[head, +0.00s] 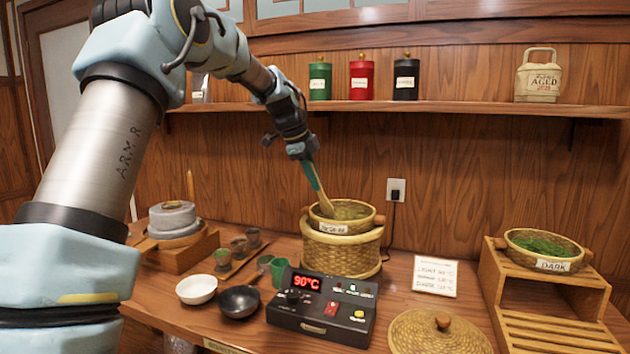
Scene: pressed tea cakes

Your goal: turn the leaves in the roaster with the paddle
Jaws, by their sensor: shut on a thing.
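The roaster (343,250) is a round woven drum on the counter, with a shallow woven basket (362,226) on top. Green-brown leaves (352,212) lie in the basket, and a label with small writing is on its front. My gripper (314,180) is above the basket's left side, pointing down. It is shut on the wooden paddle (325,203), which slants down to the right. The paddle's lower end is inside the basket, at the left side of the leaves. I cannot tell how deep it goes.
A control box (320,308) reading 90°C stands in front of the roaster. A white bowl (197,289), black pan (239,301) and green cup (279,271) are left of it. A woven lid (438,333) lies front right. A DARK-labelled leaf basket (546,265) stands on the right rack.

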